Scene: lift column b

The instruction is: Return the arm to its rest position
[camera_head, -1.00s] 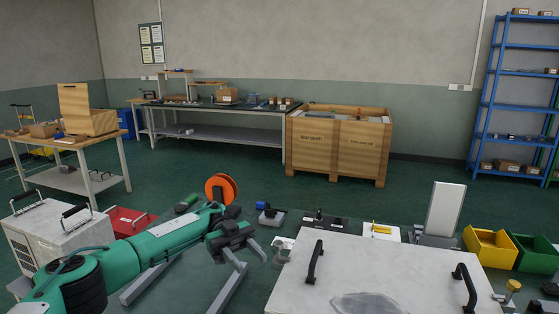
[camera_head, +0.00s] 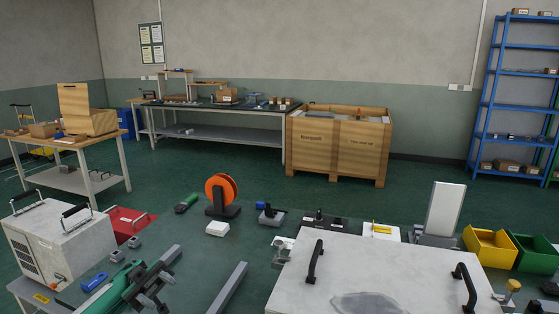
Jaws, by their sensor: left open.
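My left gripper (camera_head: 160,292) is low in the head view, left of centre, at the end of my green left arm (camera_head: 118,292). Its dark fingers are apart and nothing shows between them. It is in front of the orange reel on its black stand (camera_head: 222,196) and to the right of the white box with black handles (camera_head: 62,245). Most of the arm is below the picture's lower edge. My right gripper is not in view.
A white lid with black handles (camera_head: 345,265) fills the lower right. A red tray (camera_head: 130,222), a white block (camera_head: 217,229), a green-handled tool (camera_head: 186,203) and a blue item (camera_head: 95,282) lie nearby. Yellow (camera_head: 490,247) and green (camera_head: 533,252) bins stand at right.

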